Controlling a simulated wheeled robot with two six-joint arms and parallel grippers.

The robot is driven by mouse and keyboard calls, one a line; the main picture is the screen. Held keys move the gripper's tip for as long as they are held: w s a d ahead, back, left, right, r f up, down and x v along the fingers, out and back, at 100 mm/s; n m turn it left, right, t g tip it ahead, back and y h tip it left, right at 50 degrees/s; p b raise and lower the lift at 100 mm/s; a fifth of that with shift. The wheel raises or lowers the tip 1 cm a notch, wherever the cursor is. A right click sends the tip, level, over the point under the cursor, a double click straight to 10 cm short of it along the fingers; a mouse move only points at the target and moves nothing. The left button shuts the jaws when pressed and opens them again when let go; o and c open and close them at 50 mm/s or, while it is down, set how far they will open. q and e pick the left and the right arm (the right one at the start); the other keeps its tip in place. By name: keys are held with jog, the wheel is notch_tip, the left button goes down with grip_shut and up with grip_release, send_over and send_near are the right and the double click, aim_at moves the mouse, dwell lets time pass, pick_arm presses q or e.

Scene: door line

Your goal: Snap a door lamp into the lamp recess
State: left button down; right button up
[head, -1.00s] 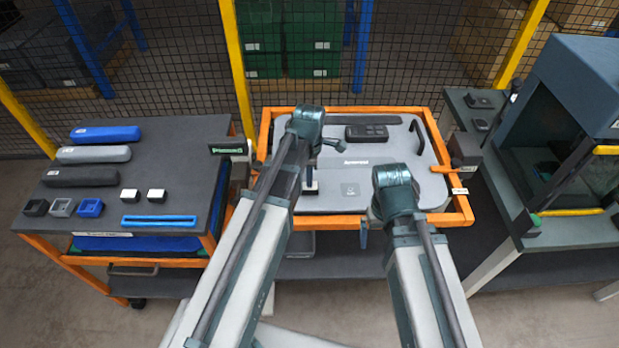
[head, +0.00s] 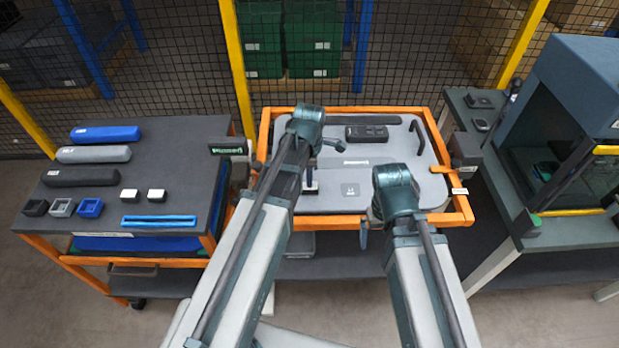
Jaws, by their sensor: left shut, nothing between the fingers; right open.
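The grey door panel (head: 415,186) lies flat in an orange-framed cart. A small light grey square (head: 350,189) shows on its near half; I cannot tell if it is the lamp recess. My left gripper (head: 311,187) points down over the near left part of the panel, beside my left arm, shut and empty. My arm hides part of the panel there. Two small white-topped blocks, perhaps door lamps, stand on the left table: one block (head: 130,195) and, to its right, another block (head: 156,195). My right gripper is hidden behind my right arm.
The left table (head: 185,150) holds a blue bar (head: 105,133), a grey bar (head: 93,154), a dark bar (head: 80,177), small open boxes (head: 90,207) and a blue strip (head: 158,221). A black switch unit (head: 367,133) lies on the panel. A blue-grey cabinet (head: 575,90) stands right.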

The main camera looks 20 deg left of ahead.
pick_arm(q)
jog(key=shift+f+b, duration=0.3)
dwell(0.6)
jog(key=shift+r, duration=0.1)
notch_tip(320, 180, up, 7)
jog(key=p, duration=0.7)
dwell(0.5)
notch_tip(320, 180, up, 14)
jog(key=p, duration=1.4)
jog(key=shift+f, duration=0.2)
